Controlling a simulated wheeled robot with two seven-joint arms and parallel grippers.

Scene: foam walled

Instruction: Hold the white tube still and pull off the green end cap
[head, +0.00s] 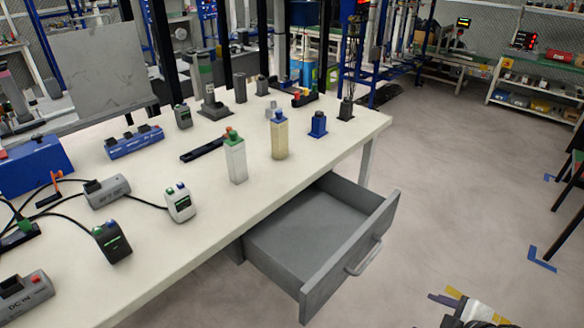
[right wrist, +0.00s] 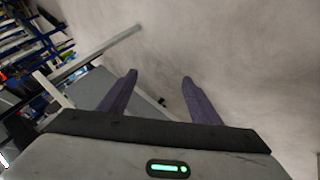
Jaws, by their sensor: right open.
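The white tube (head: 236,163) stands upright on the pale workbench in the head view, near its front edge. Its green end cap (head: 231,133) sits on the top, with a small orange-red part beside it. My right gripper (right wrist: 158,84) is open and empty in the right wrist view, its two dark fingers apart over the grey floor. It is away from the tube, and the tube is not visible between the fingers. My left gripper is in neither view.
The workbench (head: 330,130) carries a cream bottle (head: 279,138) right of the tube, a blue block (head: 318,124), a black bar (head: 205,149) and a white device (head: 179,203). An open grey drawer (head: 340,250) juts out below the bench. The floor to the right is mostly clear.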

